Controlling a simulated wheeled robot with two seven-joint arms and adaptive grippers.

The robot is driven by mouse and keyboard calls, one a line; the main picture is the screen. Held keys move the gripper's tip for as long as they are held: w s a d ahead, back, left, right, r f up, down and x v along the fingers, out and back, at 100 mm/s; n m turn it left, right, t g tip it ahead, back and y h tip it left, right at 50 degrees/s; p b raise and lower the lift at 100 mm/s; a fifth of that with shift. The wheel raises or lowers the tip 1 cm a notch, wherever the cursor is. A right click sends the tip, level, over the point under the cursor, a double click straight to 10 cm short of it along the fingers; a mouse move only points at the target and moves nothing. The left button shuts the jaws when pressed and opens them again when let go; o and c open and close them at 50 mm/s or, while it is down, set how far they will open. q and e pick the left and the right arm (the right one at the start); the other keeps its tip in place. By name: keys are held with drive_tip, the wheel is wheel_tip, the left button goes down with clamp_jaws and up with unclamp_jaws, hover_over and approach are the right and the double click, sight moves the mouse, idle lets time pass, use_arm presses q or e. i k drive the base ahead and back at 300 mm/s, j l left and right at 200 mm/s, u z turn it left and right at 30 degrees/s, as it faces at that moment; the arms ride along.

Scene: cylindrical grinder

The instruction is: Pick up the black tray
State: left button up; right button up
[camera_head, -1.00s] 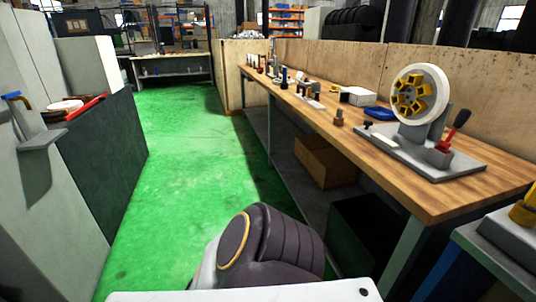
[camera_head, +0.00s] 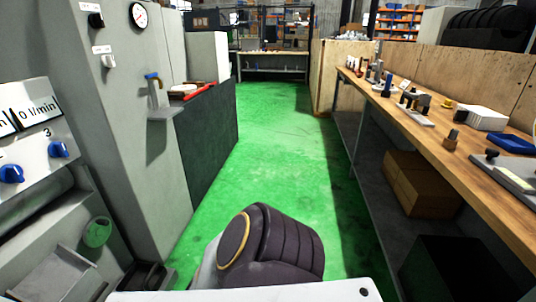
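I cannot make out a clear black tray in this view. A dark open box (camera_head: 455,268) stands under the workbench at the lower right; I cannot tell if it is the tray. A small dark holder (camera_head: 146,276) sits at the foot of the grey machine, partly cut off by my own body. Neither of my grippers is in view; only a dark rounded part of my own body shows at the bottom middle.
A grey machine (camera_head: 146,50) with gauges and blue knobs is close on the left. A wooden workbench (camera_head: 445,125) with tools runs along the right, a cardboard box (camera_head: 420,185) beneath it. The green floor (camera_head: 270,140) between them is clear.

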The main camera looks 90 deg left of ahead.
sight(142, 276)
drive_tip(key=u, duration=4.25)
drive_tip(key=i+l+u, duration=0.25)
drive_tip(key=i+l, duration=0.2)
drive_tip(key=l, duration=0.3)
